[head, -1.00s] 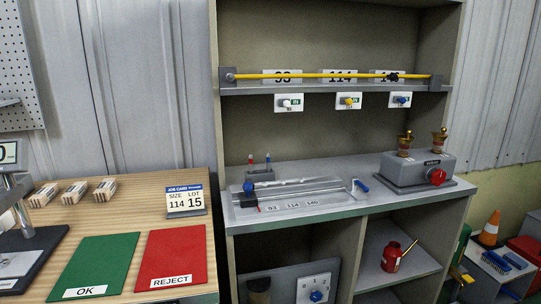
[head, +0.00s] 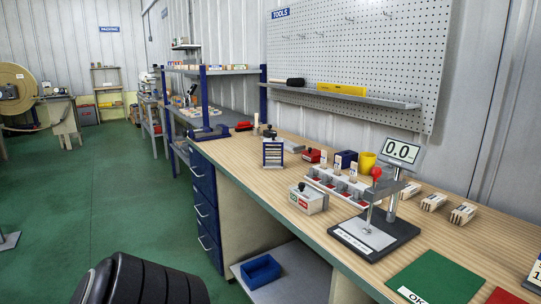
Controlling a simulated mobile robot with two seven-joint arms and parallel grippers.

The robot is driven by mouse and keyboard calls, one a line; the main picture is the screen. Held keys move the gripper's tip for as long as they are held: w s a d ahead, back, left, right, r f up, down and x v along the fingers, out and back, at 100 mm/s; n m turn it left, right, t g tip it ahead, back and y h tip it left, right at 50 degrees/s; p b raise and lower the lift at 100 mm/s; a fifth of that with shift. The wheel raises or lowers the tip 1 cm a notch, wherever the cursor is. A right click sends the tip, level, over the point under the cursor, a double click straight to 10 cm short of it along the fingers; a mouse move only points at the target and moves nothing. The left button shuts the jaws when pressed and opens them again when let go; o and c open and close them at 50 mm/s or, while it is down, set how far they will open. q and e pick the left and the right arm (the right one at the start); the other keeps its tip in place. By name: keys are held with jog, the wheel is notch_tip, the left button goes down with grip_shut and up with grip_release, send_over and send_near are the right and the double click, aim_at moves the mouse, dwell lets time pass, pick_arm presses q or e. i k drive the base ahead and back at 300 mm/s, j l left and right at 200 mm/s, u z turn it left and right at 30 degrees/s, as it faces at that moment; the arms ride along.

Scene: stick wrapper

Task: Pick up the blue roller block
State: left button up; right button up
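I cannot pick out a blue roller block with certainty. A small dark blue block (head: 346,159) sits at the back of the wooden workbench, left of a yellow cup (head: 367,161). A blue rack with pale slats (head: 273,153) stands further left on the same bench. Both are too small to show whether either has a roller. Neither gripper is in view, so nothing shows of what they hold.
A blue bin (head: 261,271) lies below. The green floor at left is mostly clear.

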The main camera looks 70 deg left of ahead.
aim_at(269, 161)
jog(key=u, duration=2.15)
jog(key=i+j+z, duration=0.1)
jog(key=z, duration=0.4)
jog(key=j+z, duration=0.15)
jog(key=z, duration=0.3)
jog(key=i+j+z, duration=0.1)
jog(key=j+z, duration=0.4)
jog(key=j, duration=0.25)
jog(key=i+j+z, duration=0.15)
jog(key=j, duration=0.65)
jog(key=k, duration=0.05)
